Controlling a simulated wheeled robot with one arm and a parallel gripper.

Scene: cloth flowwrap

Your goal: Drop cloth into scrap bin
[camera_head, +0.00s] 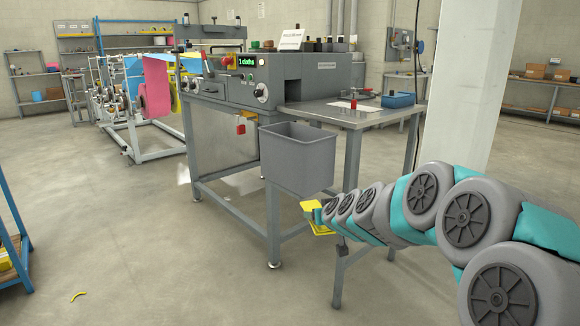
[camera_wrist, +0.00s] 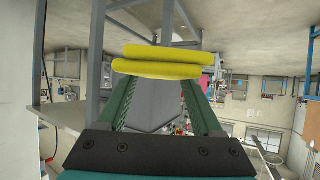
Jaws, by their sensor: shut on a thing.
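My gripper (camera_head: 317,214) is shut on a yellow cloth (camera_head: 310,205). In the wrist view the folded yellow cloth (camera_wrist: 162,62) lies across the tips of my two green fingers, in two thick layers. The grey scrap bin (camera_head: 297,165) is an open-topped box at the front of the machine. In the head view my gripper is by the bin's lower right corner, below its rim and outside it. A grey surface between my fingers in the wrist view seems to be the bin (camera_wrist: 155,112). The bin's floor is hidden.
The grey machine (camera_head: 222,80) has a display (camera_head: 247,62) reading "1 cloths". A side table (camera_head: 330,112) right of the bin holds a blue tray (camera_head: 398,100). A white pillar (camera_head: 460,80) stands at right.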

